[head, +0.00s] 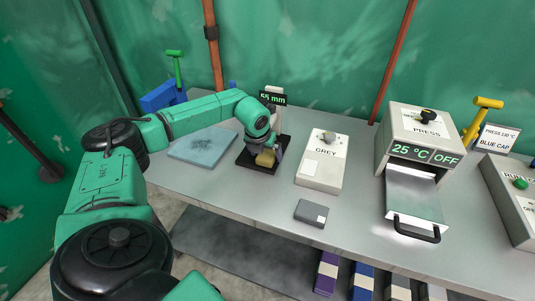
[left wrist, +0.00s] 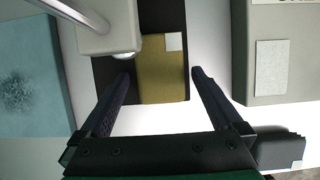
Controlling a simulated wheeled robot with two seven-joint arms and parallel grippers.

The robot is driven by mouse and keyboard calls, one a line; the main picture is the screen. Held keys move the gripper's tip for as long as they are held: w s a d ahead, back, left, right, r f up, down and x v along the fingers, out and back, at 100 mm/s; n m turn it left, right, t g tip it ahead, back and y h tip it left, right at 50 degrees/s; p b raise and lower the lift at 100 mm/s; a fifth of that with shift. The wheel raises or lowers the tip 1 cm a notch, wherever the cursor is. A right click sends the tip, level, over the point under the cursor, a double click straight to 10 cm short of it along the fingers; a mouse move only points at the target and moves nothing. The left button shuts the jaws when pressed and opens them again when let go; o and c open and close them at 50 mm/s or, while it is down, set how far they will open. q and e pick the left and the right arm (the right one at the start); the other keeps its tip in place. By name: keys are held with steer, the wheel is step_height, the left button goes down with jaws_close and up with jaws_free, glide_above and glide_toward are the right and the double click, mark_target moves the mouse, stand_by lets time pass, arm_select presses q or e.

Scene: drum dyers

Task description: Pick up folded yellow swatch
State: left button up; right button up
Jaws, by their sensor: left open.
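The folded yellow swatch (head: 265,159) lies on the black base of a gauge, partly hidden by my left gripper in the head view. In the left wrist view the swatch (left wrist: 163,72) is a mustard block with a small white label at its upper right corner. My left gripper (left wrist: 160,74) is open, with one dark finger on each side of the swatch and gaps visible on both sides. I cannot tell how far the fingertips are above the base. My right gripper is not in view.
The gauge (head: 273,98) reads 55 mm; its pale head (left wrist: 108,28) is close to the left finger. The press (head: 424,140) stands farther right.

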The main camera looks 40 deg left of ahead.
arm_select(q)
steer(key=c, duration=1.5)
steer(key=shift+o, duration=0.2)
steer(key=shift+w+r+b, duration=0.1)
steer(key=shift+r+b, duration=0.45)
steer(key=shift+r, duration=0.05)
steer(key=s+d+b, duration=0.2)
steer(key=s, duration=0.3)
steer(key=s+d+b, duration=0.1)
steer(key=s+b, duration=0.1)
steer(key=s, duration=0.4)
steer(key=s+d+b, duration=0.2)
steer(key=s, duration=0.3)
steer(key=shift+s+d+r, duration=0.15)
steer(key=shift+s+d, duration=0.15)
steer(key=shift+d, duration=0.05)
steer(key=shift+s+d, duration=0.15)
steer(key=shift+s, duration=0.15)
